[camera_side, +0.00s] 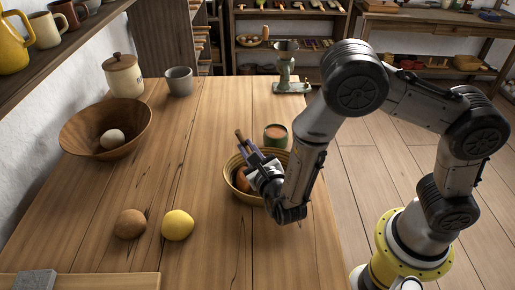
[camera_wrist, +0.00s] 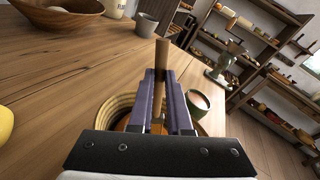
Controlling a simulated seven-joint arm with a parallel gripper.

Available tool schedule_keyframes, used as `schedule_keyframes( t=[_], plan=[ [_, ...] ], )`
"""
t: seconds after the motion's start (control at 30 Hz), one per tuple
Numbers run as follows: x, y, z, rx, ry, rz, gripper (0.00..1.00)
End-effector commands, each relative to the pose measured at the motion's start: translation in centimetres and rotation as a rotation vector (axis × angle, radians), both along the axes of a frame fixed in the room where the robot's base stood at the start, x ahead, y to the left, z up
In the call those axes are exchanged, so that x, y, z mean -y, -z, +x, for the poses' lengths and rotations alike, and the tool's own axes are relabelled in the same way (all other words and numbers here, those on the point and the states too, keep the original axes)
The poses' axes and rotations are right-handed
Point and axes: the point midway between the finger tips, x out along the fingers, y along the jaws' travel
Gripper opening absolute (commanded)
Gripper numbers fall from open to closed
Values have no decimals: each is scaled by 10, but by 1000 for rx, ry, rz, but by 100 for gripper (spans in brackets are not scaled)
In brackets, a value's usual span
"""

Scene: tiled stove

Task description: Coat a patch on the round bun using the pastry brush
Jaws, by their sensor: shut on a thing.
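My gripper (camera_side: 254,158) is shut on a brown wooden handle (camera_side: 240,136), which I take to be the pastry brush. In the wrist view the handle (camera_wrist: 161,58) stands up between the two purple-grey fingers (camera_wrist: 160,85). The brush's bristle end is hidden. The gripper is over a yellowish bowl (camera_side: 233,191), whose rim (camera_wrist: 110,113) also shows in the wrist view. A reddish-brown round thing, probably the bun (camera_side: 241,182), lies in the bowl, partly hidden by my gripper. I cannot tell whether the brush touches it.
A green cup with orange-brown contents (camera_side: 275,136) stands close behind the bowl. A brown round item (camera_side: 130,224) and a yellow one (camera_side: 178,225) lie at front left. A wooden bowl (camera_side: 77,133), lidded jar (camera_side: 123,76) and grey cup (camera_side: 179,82) stand further back. The table's middle is clear.

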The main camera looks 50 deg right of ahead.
Motion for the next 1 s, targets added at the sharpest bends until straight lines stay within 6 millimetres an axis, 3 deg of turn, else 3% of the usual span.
schedule_keyframes(
  t=[0.13, 0.8, 0.87, 1.0],
  plan=[
    [-7, 5, 12, -1, 1, 0, 0],
    [25, 5, -42, -2, 1, -1, 0],
    [25, 0, -42, 1, 1, 1, 0],
    [25, -33, -43, 7, 0, 6, 0]
  ],
)
